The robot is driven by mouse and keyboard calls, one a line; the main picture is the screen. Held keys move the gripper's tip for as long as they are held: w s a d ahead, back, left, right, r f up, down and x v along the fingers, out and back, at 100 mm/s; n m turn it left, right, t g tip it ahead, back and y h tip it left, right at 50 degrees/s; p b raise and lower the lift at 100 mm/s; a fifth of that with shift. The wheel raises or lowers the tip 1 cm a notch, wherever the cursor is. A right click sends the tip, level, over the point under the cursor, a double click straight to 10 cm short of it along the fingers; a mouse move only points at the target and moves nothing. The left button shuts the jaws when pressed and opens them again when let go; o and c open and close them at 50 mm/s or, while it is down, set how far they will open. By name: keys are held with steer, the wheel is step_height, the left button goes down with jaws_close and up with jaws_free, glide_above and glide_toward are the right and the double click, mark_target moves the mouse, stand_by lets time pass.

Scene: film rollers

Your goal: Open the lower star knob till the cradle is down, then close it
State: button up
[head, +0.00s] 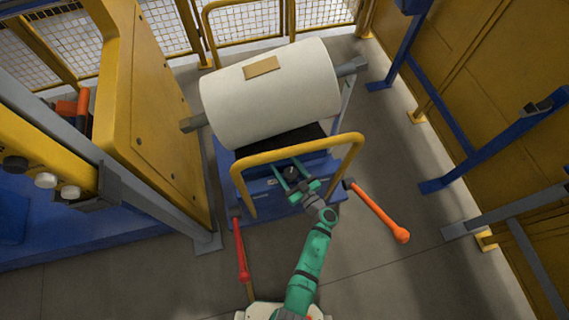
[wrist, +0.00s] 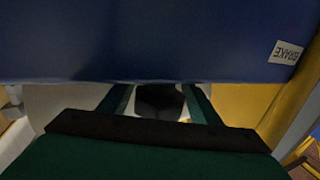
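A dark knob (head: 291,172) sits on the front of a blue cart (head: 226,160), low behind a yellow hoop handle. My gripper (head: 287,168) is at the cart's front with its green fingers apart, one on each side of the knob. In the wrist view the dark knob (wrist: 160,101) lies between the two fingers (wrist: 160,105); I see no clear grip on it. Its star shape cannot be made out. The cradle (head: 285,141) shows as a dark top surface under a large white roll (head: 270,98). A second knob cannot be made out.
The yellow hoop (head: 297,146) arches around my gripper. A red-handled lever (head: 241,252) stands to the left and an orange-handled lever (head: 385,220) to the right. A "BRAKE" label (wrist: 286,52) is on the blue panel. Yellow machine panels flank the cart.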

mark_target(294, 168)
steer(key=shift+d, duration=0.2)
steer(key=c, duration=0.8)
steer(key=shift+m+h, duration=0.3)
steer(key=shift+h, duration=0.1)
steer(key=shift+w+d+m+t+h, duration=0.1)
steer(key=shift+d+m+t+h, duration=0.35)
steer(key=shift+m+h, duration=0.7)
steer(key=shift+w+d+m+t+h, duration=0.2)
steer(key=shift+m+t+h, duration=0.5)
steer(key=shift+h, duration=0.8)
steer(key=shift+w+d+m+t+h, duration=0.1)
steer(key=shift+d+m+t+h, duration=0.2)
steer(key=shift+m+t+h, duration=0.75)
steer(key=shift+d+m+g+h, duration=0.3)
steer(key=shift+m+h, duration=0.45)
steer(key=shift+h, duration=0.6)
steer(key=shift+d+m+g+h, duration=0.3)
steer(key=shift+m+h, duration=0.5)
steer(key=shift+h, duration=0.6)
steer(key=shift+d+m+g+h, duration=0.2)
steer(key=shift+m+g+h, duration=0.2)
steer(key=shift+m+h, duration=0.65)
steer(key=shift+f+h, duration=0.1)
steer(key=shift+h, duration=0.7)
steer(key=shift+s+d+f+m+g+h, duration=0.1)
steer(key=shift+s+d+m+g+h, duration=0.05)
steer(key=shift+m+g+h, duration=0.55)
